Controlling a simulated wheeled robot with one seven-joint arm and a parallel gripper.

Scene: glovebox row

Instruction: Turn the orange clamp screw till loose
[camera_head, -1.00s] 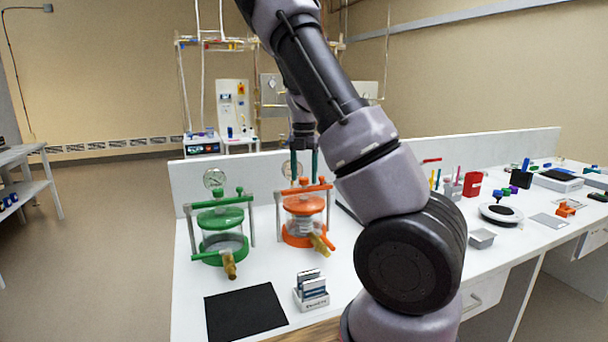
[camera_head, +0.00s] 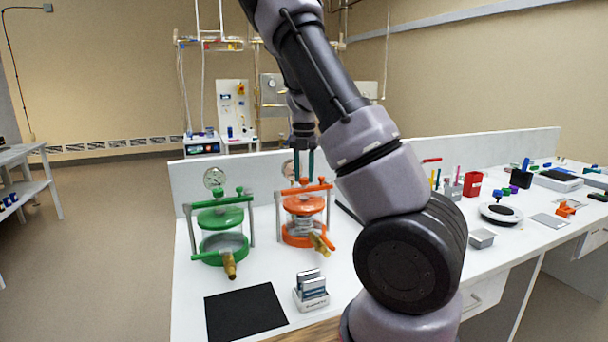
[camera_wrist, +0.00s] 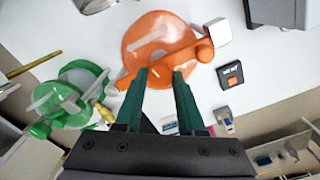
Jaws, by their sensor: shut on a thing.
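An orange-lidded glass vessel (camera_head: 302,206) stands on the white bench, with an orange clamp bar across its lid. The orange clamp screw (camera_head: 304,182) is at the middle of that bar. My gripper (camera_head: 304,177) comes down from above, its two dark green fingers on either side of the screw top. In the wrist view my gripper (camera_wrist: 162,72) has its fingertips at the orange clamp bar (camera_wrist: 185,58), over the round orange lid (camera_wrist: 150,32). It is shut on the clamp screw, which the fingers partly hide. How far the screw has turned cannot be seen.
A similar green vessel (camera_head: 221,226) with its own clamp stands close on the left. A black mat (camera_head: 245,312) and a small holder (camera_head: 311,292) lie in front. A low white panel (camera_head: 255,165) runs behind. More labware stands to the right.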

